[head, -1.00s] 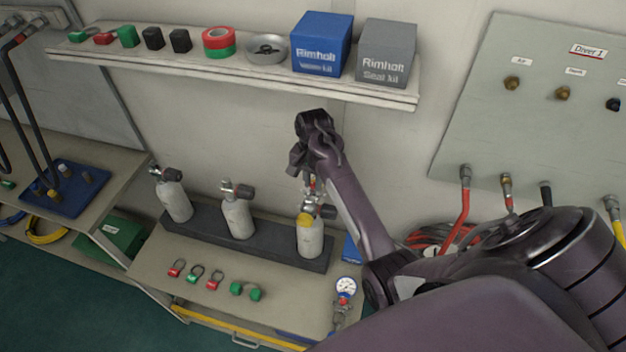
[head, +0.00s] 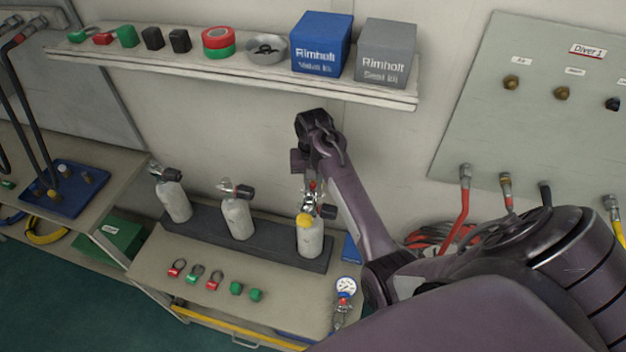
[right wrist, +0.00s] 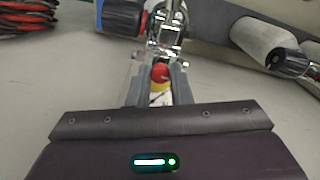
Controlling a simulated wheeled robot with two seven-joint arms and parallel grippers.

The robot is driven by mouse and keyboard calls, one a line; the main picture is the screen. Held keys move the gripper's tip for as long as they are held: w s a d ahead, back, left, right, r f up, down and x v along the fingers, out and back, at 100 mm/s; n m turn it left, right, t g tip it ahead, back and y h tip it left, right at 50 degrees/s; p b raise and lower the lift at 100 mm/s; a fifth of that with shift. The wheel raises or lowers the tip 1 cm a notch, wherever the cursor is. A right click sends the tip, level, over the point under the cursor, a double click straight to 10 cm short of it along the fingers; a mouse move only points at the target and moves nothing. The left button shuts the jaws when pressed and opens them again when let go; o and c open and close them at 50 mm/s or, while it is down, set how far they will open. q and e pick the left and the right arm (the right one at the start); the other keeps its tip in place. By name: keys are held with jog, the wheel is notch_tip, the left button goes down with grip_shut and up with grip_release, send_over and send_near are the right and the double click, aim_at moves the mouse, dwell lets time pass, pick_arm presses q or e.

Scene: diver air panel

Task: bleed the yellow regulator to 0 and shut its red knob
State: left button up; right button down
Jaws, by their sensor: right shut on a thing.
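The yellow regulator (head: 304,220) is mounted on the right-hand grey cylinder (head: 310,240) in the rack. Its red knob (right wrist: 160,73) shows between my right gripper's fingers in the right wrist view, with the yellow body just below it. My right gripper (head: 311,186) reaches down from above over the regulator and is shut on the red knob. The regulator's own gauge reading cannot be made out. My left gripper is in neither view.
Two more cylinders (head: 237,218) (head: 174,200) stand in the dark rack to the left. A round gauge with a blue part (head: 346,287) lies at the bench's right. Red and green tags (head: 213,281) lie in front. A shelf (head: 180,70) runs above.

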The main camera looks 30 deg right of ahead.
jog(key=c, duration=1.3)
grip_release()
